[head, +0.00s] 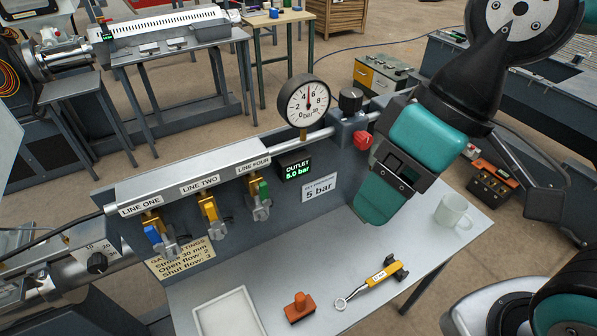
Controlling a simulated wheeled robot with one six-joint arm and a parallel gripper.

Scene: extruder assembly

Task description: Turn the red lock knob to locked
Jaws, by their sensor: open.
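The red lock knob (363,140) sits on the front of the regulator block (352,128) at the right end of the silver pipe, below a black adjusting knob (350,100). Its locked or unlocked position cannot be read from here. My gripper (392,178), teal and dark grey, is just right of and below the red knob in the picture, in front of the panel. It looks apart from the knob, though the depth is hard to judge. It is open with nothing seen in it; its fingertips are not clearly visible.
A gauge (303,102) stands left of the regulator; the outlet display (296,170) reads 5.0 bar. Three coloured valves hang from the manifold (185,178). The table holds a white tray (200,322), an orange-red block (299,308), a yellow-handled tool (377,277) and a mug (453,212).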

